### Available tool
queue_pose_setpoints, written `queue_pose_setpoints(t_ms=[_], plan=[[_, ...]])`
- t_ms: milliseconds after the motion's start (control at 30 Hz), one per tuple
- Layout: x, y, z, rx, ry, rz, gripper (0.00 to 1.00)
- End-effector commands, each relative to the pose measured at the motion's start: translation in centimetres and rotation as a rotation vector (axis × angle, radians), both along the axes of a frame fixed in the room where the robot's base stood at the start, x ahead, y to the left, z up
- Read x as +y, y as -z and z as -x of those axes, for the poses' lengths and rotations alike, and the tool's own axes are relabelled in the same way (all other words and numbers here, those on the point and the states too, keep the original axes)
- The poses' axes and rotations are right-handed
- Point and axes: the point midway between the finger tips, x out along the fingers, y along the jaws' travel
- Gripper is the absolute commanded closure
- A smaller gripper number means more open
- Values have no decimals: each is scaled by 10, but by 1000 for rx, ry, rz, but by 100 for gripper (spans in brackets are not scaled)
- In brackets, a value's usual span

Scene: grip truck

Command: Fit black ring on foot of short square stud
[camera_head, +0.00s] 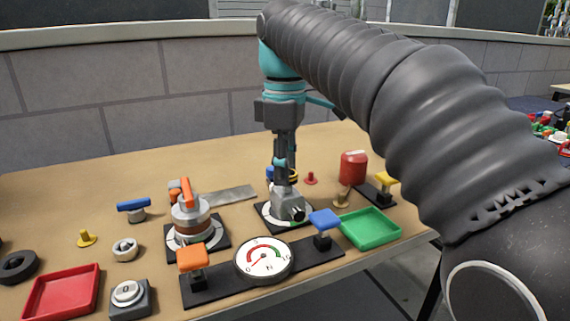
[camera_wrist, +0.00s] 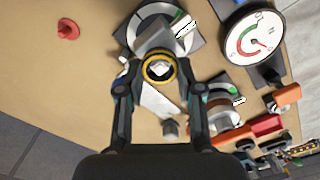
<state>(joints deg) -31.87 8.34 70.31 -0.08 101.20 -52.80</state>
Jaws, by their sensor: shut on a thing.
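My gripper (camera_wrist: 160,75) points down over the far middle of the bench, its two fingers shut on a dark ring with a yellow-gold edge (camera_wrist: 160,55). The ring also shows between the fingertips in the head view (camera_head: 293,176). A pale squarish thing (camera_wrist: 159,69) shows through the ring's opening; I cannot tell whether it is inside the ring or below it. A red stud (camera_head: 310,178) stands beyond the gripper to the right, and also shows in the wrist view (camera_wrist: 68,31). I cannot make out which stud is the short square one.
A grey block fixture (camera_head: 288,204) on a dial plate stands close in front of the gripper. Left of it is an orange-handled fixture (camera_head: 191,217); a gauge (camera_head: 264,260), red tray (camera_head: 61,292) and green tray (camera_head: 370,229) lie nearer. The far left bench is clear.

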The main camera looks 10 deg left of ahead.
Motion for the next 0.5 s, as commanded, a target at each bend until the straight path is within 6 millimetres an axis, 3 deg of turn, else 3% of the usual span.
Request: queue_pose_setpoints(t_ms=[500], plan=[[0, 8, 0, 0, 0, 0, 100]])
